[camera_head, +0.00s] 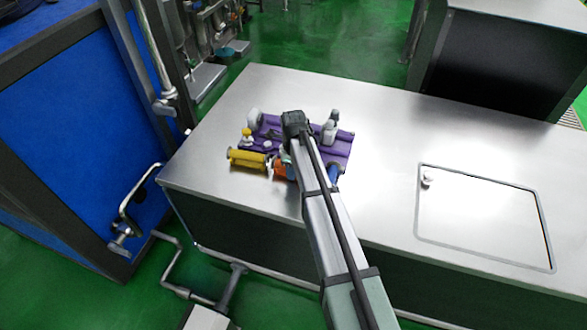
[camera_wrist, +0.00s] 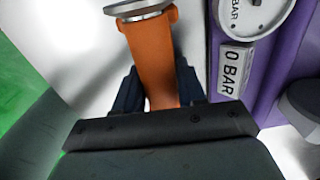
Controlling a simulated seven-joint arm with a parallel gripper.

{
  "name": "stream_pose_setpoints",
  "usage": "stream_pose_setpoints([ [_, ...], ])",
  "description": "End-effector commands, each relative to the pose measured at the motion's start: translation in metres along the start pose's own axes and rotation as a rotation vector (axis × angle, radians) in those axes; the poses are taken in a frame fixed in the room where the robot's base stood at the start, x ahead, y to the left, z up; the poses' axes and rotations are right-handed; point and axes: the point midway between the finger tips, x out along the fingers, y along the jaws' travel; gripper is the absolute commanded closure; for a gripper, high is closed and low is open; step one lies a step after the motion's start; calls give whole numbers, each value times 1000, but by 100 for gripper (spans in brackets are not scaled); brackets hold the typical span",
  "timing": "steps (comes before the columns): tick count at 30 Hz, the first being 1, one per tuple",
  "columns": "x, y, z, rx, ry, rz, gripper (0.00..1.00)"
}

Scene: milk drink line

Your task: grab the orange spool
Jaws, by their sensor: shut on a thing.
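The orange spool (camera_head: 279,169) shows in the head view at the front edge of the purple board, partly covered by my arm. In the wrist view the orange spool (camera_wrist: 155,60) stretches from the top centre down between my fingers, with a silvery metal end at the top. My gripper (camera_wrist: 160,88) is shut on the spool, with a dark finger on each side of it. The lower part of the spool is hidden behind the gripper body. In the head view my arm hides the fingers.
The purple board (camera_head: 343,148) lies on the steel counter (camera_head: 385,130). A yellow spool (camera_head: 248,158) is left of the orange one and a blue piece (camera_head: 335,171) is right of it. A gauge (camera_wrist: 245,15) is close right of my gripper. The counter's right is mostly clear.

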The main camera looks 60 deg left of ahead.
Motion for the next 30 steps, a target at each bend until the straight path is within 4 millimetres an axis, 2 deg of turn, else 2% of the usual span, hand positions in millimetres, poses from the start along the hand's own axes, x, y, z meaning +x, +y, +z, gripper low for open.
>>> stream_pose_setpoints([
  [2,0,0,0,0,0,0,73],
  [10,0,0,0,0,0,0,99],
  [23,-3,0,0,0,0,0,100],
  [26,-12,0,0,0,-1,-1,100],
  [30,-34,0,0,1,-1,-2,100],
])
